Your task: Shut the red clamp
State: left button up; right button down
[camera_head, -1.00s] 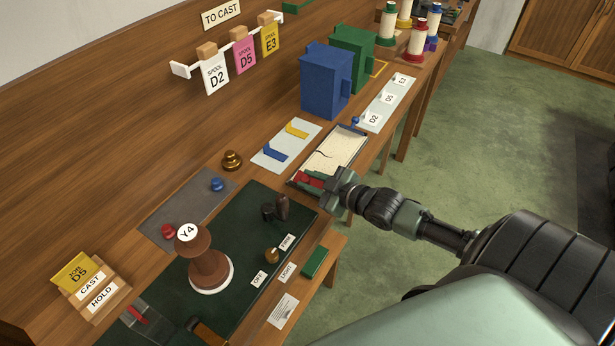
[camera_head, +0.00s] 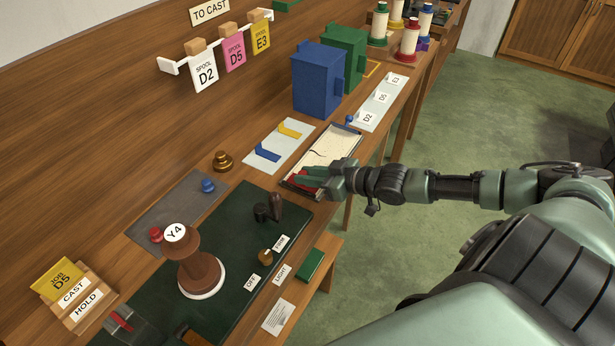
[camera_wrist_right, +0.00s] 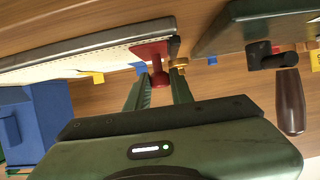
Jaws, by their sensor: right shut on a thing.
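The red clamp (camera_head: 298,182) sits at the near end of the shallow pale tray (camera_head: 328,153), partly hidden by my right gripper. In the right wrist view the red clamp (camera_wrist_right: 151,52) shows at the tray's edge, its stem and round knob reaching down between my fingers. My right gripper (camera_head: 308,178) comes in from the right, low over the tray's near corner, and is shut on the red clamp. It also shows in the right wrist view (camera_wrist_right: 159,85). Whether the clamp's jaw is closed cannot be told. My left gripper is not in view.
A green board with a crank (camera_head: 275,208) and a brown spool marked Y4 (camera_head: 196,262) lies nearer. A pale mat with yellow and blue pieces (camera_head: 278,147) is left of the tray. A blue box (camera_head: 318,80) stands behind. A brass weight (camera_head: 222,162) stands left.

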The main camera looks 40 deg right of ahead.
jog(key=c, duration=1.3)
grip_release()
jog(key=shift+s+d, duration=0.1)
jog(key=shift+p+v, duration=1.8)
jog(key=shift+v, duration=2)
